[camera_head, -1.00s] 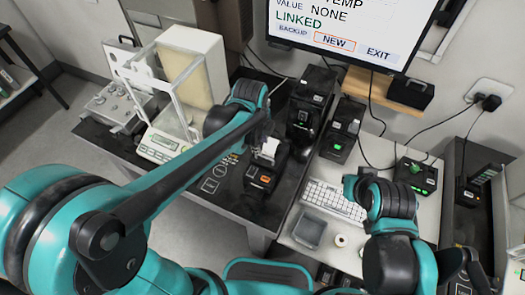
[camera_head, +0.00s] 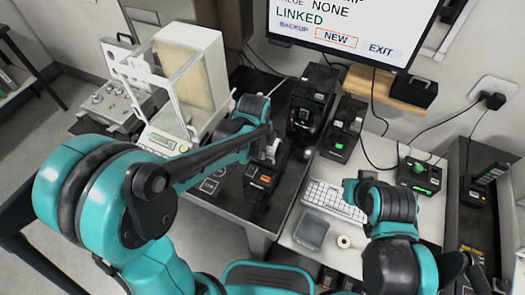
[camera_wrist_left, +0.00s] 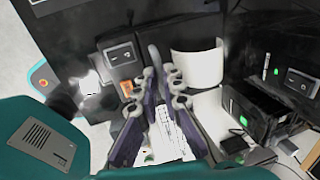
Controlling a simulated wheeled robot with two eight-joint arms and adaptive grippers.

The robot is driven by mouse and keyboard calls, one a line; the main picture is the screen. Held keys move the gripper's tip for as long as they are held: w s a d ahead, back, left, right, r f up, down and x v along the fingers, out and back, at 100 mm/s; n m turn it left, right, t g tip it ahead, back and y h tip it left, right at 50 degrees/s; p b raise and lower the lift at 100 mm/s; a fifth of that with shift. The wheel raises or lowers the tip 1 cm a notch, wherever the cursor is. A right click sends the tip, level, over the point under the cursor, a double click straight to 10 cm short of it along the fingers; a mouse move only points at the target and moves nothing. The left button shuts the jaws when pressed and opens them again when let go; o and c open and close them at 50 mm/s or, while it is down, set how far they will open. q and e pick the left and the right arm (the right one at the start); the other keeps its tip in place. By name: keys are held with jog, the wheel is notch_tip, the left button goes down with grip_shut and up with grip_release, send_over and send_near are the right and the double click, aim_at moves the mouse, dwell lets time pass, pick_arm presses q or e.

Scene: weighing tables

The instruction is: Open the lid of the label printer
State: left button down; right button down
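The label printer (camera_head: 263,178) is a small black box with an orange button, on the black table right of the balance. A whitish piece, perhaps label paper, shows at its top. My left gripper (camera_head: 266,137) is above the back of the printer, and its fingers are largely hidden behind the wrist in the head view. In the left wrist view the gripper (camera_wrist_left: 163,78) has its fingertips close together with a narrow gap, and I cannot tell whether they touch the lid. A white curved surface lies just beyond them.
A balance with a glass draft shield (camera_head: 185,85) stands left of my left arm. Black devices (camera_head: 308,105) stand behind the printer. A keyboard (camera_head: 334,200), a clear tray (camera_head: 311,232) and a small roll (camera_head: 343,241) lie right. A monitor (camera_head: 345,30) hangs above.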

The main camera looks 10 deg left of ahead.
pick_arm(q)
jog(key=shift+r, duration=0.1)
jog(key=shift+w+d+r+g+p, duration=0.2)
jog(key=shift+w+r+g+p, duration=0.4)
jog(key=shift+w+r, duration=0.05)
jog(key=shift+w+d+r, duration=0.1)
jog(key=shift+w+r, duration=0.1)
jog(key=shift+r, duration=0.1)
jog(key=w+r+p, duration=0.1)
jog(key=w+r, duration=0.1)
jog(key=shift+w+d+p, duration=0.3)
jog(key=shift+d+p, duration=0.1)
jog(key=shift+w+d+r, duration=0.25)
jog(key=shift+w, duration=0.25)
jog(key=shift+w+d+r, duration=0.2)
jog(key=shift+w, duration=0.3)
